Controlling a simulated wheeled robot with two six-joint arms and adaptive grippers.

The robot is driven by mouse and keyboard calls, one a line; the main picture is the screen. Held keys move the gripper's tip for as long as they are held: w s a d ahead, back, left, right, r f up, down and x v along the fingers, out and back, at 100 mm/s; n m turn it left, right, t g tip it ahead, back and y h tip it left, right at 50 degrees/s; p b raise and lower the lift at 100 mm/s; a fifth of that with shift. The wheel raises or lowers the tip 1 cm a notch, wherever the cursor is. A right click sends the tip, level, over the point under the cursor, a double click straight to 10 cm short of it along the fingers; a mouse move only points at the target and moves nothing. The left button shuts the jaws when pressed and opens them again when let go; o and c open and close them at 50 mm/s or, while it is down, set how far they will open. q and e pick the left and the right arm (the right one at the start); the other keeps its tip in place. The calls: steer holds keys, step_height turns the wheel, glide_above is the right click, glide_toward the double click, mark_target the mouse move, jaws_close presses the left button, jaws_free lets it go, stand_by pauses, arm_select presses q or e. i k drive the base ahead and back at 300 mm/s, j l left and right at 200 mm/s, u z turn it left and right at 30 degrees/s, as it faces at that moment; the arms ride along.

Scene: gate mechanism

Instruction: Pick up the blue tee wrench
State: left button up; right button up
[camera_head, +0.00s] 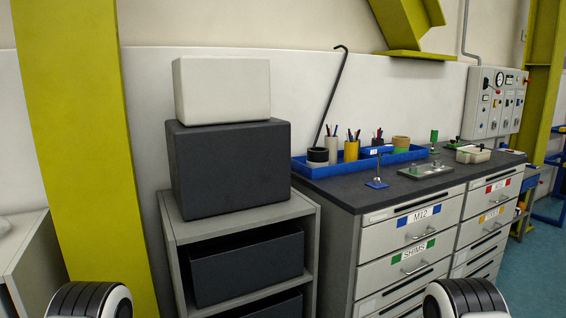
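A small tool with a thin upright grey shaft and a blue foot (377,183) stands on the dark cabinet top, near its front edge; it looks like the blue tee wrench. Its upper end is too small to make out clearly. It stands in front of the long blue tray (335,169). Neither of my grippers is in view. Only rounded black-and-white parts of my arms show at the bottom left and bottom right, well apart from the tool.
The tray holds pen cups and tape rolls; a long hooked rod (337,88) leans behind. Right of the tool lie a metal plate with green parts (426,171) and a pale box (472,154). A shelf (307,208) with dark boxes stands left of the drawer cabinet (400,255).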

mark_target(371, 151)
steer(key=i+z, duration=0.1)
steer(key=z, duration=0.5)
steer(key=i+j+z, duration=0.45)
steer(key=i, duration=0.3)
steer(key=i+j+z, duration=0.45)
steer(key=i+j, duration=0.2)
steer(key=j, duration=0.15)
